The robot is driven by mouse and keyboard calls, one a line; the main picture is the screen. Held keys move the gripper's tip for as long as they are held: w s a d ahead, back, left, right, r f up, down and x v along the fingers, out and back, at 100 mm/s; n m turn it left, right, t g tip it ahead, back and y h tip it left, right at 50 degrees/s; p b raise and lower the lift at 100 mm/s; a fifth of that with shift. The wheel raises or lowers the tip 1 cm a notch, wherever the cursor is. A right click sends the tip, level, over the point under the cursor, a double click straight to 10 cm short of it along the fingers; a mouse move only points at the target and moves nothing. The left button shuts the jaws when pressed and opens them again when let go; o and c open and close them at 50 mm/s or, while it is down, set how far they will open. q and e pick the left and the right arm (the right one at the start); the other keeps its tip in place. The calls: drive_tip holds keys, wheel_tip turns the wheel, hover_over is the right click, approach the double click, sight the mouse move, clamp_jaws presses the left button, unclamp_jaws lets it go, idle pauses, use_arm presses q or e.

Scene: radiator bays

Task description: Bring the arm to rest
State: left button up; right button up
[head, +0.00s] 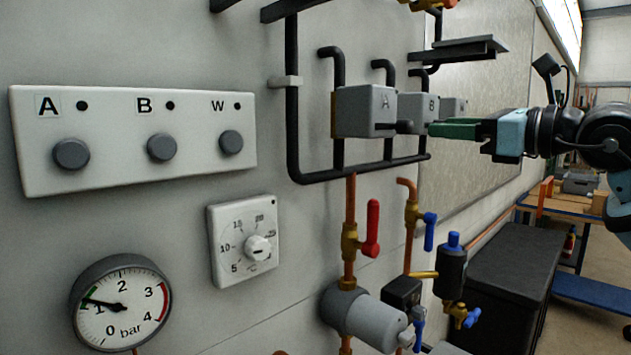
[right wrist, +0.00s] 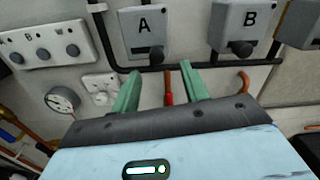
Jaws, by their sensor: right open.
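My right gripper (head: 434,129) comes in from the right in the head view, with green fingers pointing left. It is level with the grey valve boxes A (head: 366,111) and B (head: 415,113), and its fingertips overlap box B's edge in the picture. In the right wrist view the two green fingers of the gripper (right wrist: 160,72) stand apart with nothing between them. Box A (right wrist: 146,32) and box B (right wrist: 247,27) show beyond the fingers there. My left gripper is not in view.
A panel (head: 120,180) with three round buttons, a dial thermostat (head: 225,265) and a pressure gauge (head: 140,320) are on the wall. Red (head: 373,225) and blue (head: 430,230) valve levers and a grey pump (head: 365,318) sit below the boxes. A black cabinet (head: 500,285) stands right.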

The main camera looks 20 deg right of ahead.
drive_tip(key=shift+f, duration=0.1)
